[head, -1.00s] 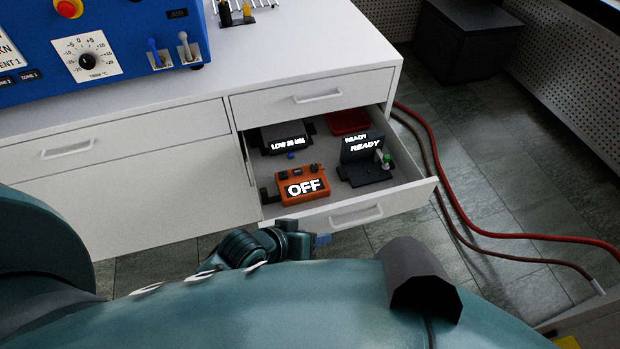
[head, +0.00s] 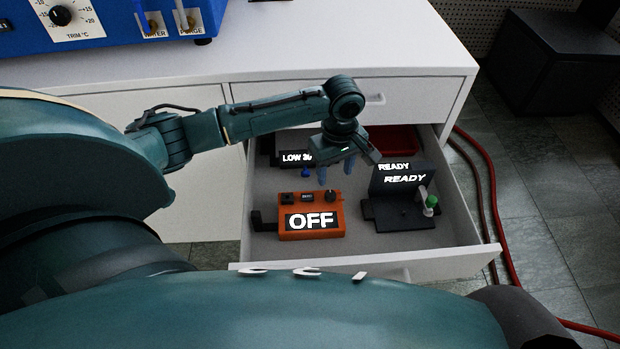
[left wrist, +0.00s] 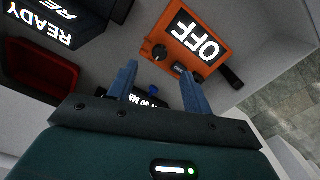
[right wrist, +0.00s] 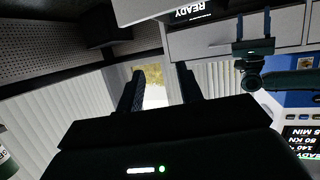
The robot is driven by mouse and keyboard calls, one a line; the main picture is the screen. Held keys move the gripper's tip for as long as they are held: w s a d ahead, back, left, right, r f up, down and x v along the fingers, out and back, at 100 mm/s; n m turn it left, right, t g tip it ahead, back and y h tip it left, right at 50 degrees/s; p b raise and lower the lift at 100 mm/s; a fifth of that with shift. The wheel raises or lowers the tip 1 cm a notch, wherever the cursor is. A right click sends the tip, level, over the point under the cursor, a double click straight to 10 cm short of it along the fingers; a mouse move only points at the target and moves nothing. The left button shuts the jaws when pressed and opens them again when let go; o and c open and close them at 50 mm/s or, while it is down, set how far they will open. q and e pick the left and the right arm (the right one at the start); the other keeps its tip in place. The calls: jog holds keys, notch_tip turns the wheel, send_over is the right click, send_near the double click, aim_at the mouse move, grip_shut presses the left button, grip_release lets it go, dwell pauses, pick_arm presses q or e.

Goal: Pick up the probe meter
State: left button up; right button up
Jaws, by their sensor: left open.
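The orange meter (head: 311,199), a box with knobs and a white-on-black OFF display, lies at the front of the open drawer (head: 462,205). It is probably the probe meter, though no label confirms this. A short black part sticks out at its left. My left gripper (head: 336,172) is open and empty, pointing down into the drawer just behind the orange meter. In the left wrist view the orange meter (left wrist: 185,48) lies beyond the blue fingertips, apart from them. My right gripper (right wrist: 161,80) is open and empty in the right wrist view, away from the drawer.
A dark device reading LOW (head: 290,158) sits behind, partly hidden by my left gripper. A dark READY device (head: 402,182) with a green-topped part stands to the right. A red tray (head: 398,138) lies behind it. Drawer walls surround them. Red hoses (head: 486,190) run outside, right.

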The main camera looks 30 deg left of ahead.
pick_arm(q)
notch_tip(320, 180, down, 4)
jog(key=shift+f+b, duration=0.1)
jog(key=shift+b, duration=0.4)
jog(key=f, duration=0.1)
jog(key=f+b, duration=0.1)
jog(key=f, duration=0.1)
jog(key=f+b, duration=0.1)
jog(key=shift+a+f, duration=0.2)
jog(key=shift+a, duration=0.05)
jog(key=shift+f, duration=0.2)
pick_arm(e)
jog(key=shift+w+a+f+n+t+y, duration=0.2)
jog(key=shift+w+a+f+n+t, duration=0.15)
jog(key=shift+f, duration=0.2)
jog(key=shift+w+a+f+n+t+y, duration=0.2)
jog(key=shift+w+f+n+t, duration=0.1)
jog(key=shift+f, duration=0.25)
pick_arm(q)
jog(key=shift+c, duration=0.2)
grip_shut()
